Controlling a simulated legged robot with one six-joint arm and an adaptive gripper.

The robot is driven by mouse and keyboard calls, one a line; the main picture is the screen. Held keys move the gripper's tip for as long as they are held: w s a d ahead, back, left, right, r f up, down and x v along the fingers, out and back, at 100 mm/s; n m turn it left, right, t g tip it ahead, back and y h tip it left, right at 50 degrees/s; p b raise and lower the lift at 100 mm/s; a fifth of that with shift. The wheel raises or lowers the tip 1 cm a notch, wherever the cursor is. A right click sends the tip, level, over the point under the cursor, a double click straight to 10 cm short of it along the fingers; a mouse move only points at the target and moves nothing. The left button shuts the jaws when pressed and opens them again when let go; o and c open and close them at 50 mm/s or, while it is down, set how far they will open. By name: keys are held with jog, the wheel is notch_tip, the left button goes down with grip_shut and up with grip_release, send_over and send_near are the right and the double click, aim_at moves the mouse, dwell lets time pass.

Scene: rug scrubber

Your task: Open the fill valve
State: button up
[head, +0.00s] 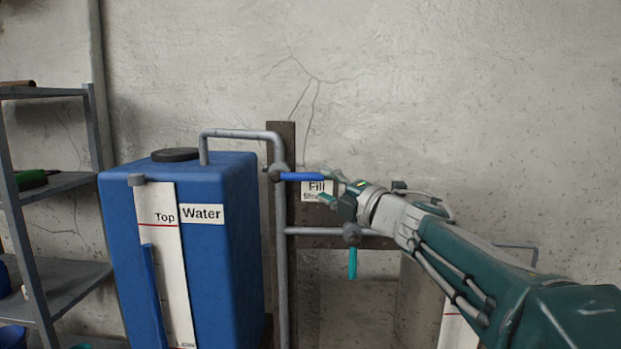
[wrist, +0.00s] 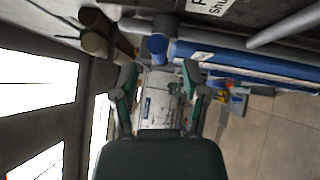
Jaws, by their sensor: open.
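The fill valve has a blue lever (head: 302,176) that points right, roughly level, from its grey valve body (head: 278,172) on the vertical pipe. A "Fill" sign (head: 314,187) is just below the lever, partly covered by my gripper. My gripper (head: 331,185) is open at the lever's free right end. In the wrist view the open fingers (wrist: 160,72) are spread, and the blue lever end (wrist: 157,48) shows between and just past their tips. I cannot tell whether they touch it.
A blue water tank (head: 245,230) stands left of the pipe (head: 281,260). A second valve with a teal lever (head: 352,263) hanging down is below my gripper. A metal shelf (head: 60,185) stands far left. The wall is close behind the pipes.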

aim_at(314, 180)
jog(key=x, duration=0.4)
jog(key=shift+w+a, duration=0.25)
jog(key=shift+a, duration=0.05)
jog(key=shift+d, duration=0.1)
grip_shut()
